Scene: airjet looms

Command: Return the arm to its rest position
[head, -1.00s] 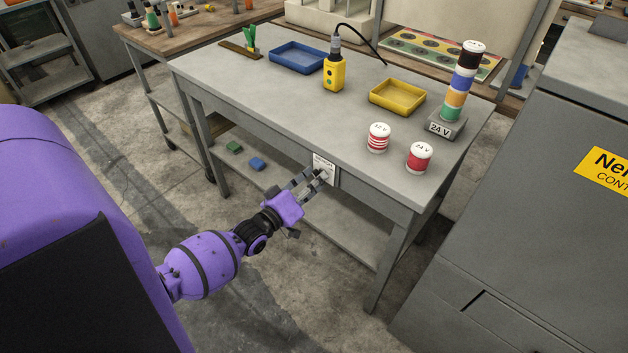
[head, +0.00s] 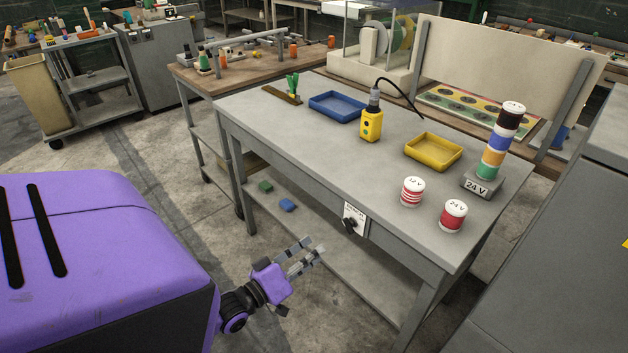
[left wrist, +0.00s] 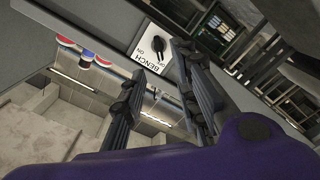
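My left gripper (head: 314,250) is in front of the grey workbench (head: 300,122), below and to the left of the bench switch (head: 352,219). Its two fingers are apart with nothing between them. The switch is a white plate with a black knob on the bench's front edge. In the left wrist view the switch plate (left wrist: 150,45), marked BENCH and ON, lies beyond the fingertips, apart from them. My left gripper (left wrist: 158,65) is open there too. My right arm and gripper are not in view.
On the bench are a blue tray (head: 337,107), a yellow tray (head: 433,151), a yellow pendant (head: 371,125), a stacked signal tower (head: 495,150) and two red-and-white cylinders (head: 412,191). A grey cabinet (head: 560,240) stands at right. Floor left of the bench is clear.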

